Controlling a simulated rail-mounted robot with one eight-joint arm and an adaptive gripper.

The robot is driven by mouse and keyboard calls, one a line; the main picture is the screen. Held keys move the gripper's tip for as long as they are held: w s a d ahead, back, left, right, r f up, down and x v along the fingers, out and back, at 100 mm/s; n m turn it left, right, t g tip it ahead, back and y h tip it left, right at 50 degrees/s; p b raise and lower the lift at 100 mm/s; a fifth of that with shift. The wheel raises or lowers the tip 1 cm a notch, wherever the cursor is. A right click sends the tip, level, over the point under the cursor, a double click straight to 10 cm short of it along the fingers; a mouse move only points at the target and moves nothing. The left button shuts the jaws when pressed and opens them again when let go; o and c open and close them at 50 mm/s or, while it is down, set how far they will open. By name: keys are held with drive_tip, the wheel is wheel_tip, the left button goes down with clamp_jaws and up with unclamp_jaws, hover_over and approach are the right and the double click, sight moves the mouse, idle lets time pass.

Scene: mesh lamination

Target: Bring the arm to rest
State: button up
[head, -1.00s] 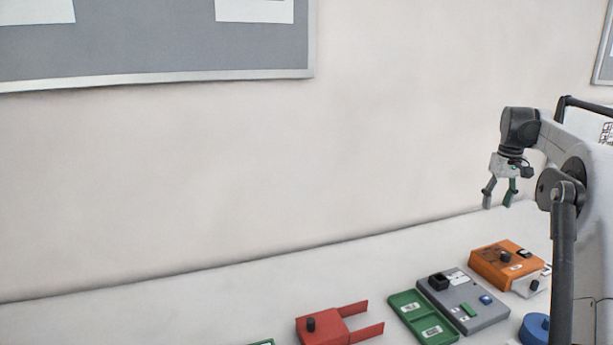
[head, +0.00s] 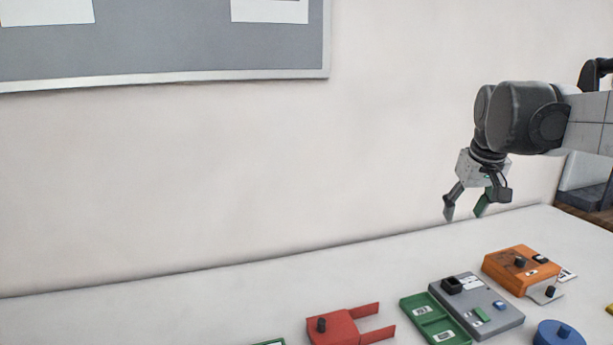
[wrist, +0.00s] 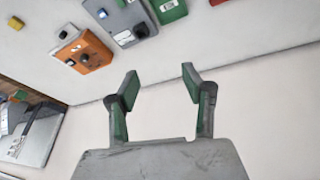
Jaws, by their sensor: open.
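My gripper (head: 465,212) hangs in the air above the back of the table, in front of the wall, in the head view. Its two fingers are apart and nothing is between them. The wrist view also shows my gripper (wrist: 160,85) open and empty, with pale wall beyond the fingertips. My arm reaches in from the right edge of the head view.
On the white table (head: 200,310) lie a red forked piece (head: 342,328), a green tray (head: 435,318), a grey device (head: 477,306), an orange device (head: 522,269) and a blue round piece (head: 560,335). The table's left part is clear.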

drive_tip(key=s+a+f+t, duration=0.1)
drive_tip(key=s+a+f, duration=0.3)
drive_tip(key=s, duration=0.3)
drive_tip(key=s+a+f+t, duration=0.1)
drive_tip(key=s+a+f, duration=0.4)
drive_tip(key=s, duration=0.3)
drive_tip(key=s+a+f+t+y, duration=0.1)
drive_tip(key=s+a+f, duration=0.3)
drive_tip(key=s, duration=0.4)
drive_tip(key=shift+s+a+f, duration=0.2)
drive_tip(key=shift+f, duration=0.15)
drive_tip(key=shift+c, duration=0.3)
